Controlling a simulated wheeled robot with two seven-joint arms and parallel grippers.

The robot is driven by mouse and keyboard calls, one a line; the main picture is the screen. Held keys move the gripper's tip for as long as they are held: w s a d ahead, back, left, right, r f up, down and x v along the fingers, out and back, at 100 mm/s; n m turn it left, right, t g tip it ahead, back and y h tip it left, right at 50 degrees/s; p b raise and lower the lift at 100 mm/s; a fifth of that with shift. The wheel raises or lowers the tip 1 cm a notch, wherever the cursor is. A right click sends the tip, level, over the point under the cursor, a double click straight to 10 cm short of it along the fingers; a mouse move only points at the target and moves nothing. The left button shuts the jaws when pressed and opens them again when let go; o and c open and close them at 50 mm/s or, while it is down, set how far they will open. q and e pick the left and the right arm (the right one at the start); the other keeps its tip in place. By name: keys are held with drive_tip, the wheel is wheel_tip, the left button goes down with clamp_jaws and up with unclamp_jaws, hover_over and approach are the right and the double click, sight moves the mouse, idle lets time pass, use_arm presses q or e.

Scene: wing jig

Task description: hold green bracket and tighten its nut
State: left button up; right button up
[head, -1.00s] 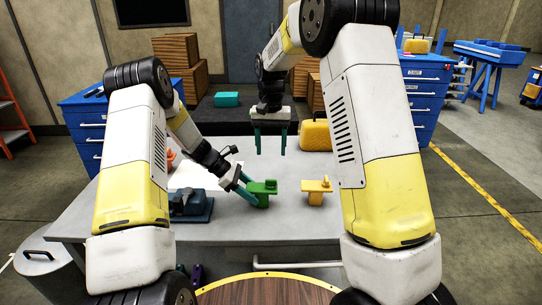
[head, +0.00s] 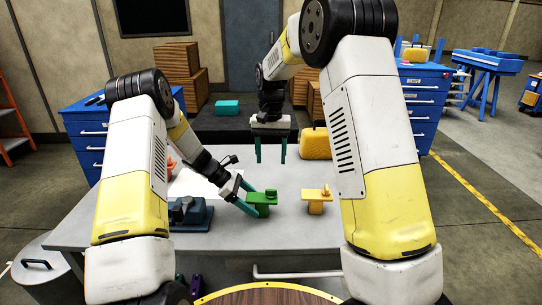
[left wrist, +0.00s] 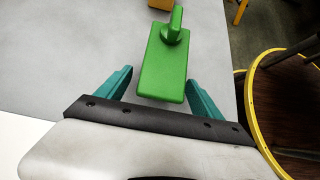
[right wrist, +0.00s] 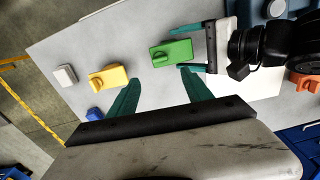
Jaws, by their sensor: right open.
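The green bracket (head: 262,198) stands on the grey table near its front edge. It has a flat top plate and a small upright knob at its far end; I cannot make out its nut clearly. My left gripper (head: 254,202) is open, coming in from the left. In the left wrist view its teal fingers lie either side of the near end of the green bracket (left wrist: 163,72), with gaps on both sides. My right gripper (head: 271,160) is open and empty, pointing down above the table behind the bracket. The right wrist view shows the green bracket (right wrist: 172,53) beyond its fingers.
A yellow bracket (head: 316,196) stands right of the green one. A dark blue fixture (head: 190,214) sits at the left, close to my left arm. A yellow case (head: 315,144) is at the table's back right.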

use_arm(q)
drive_tip(key=shift+a, duration=0.1)
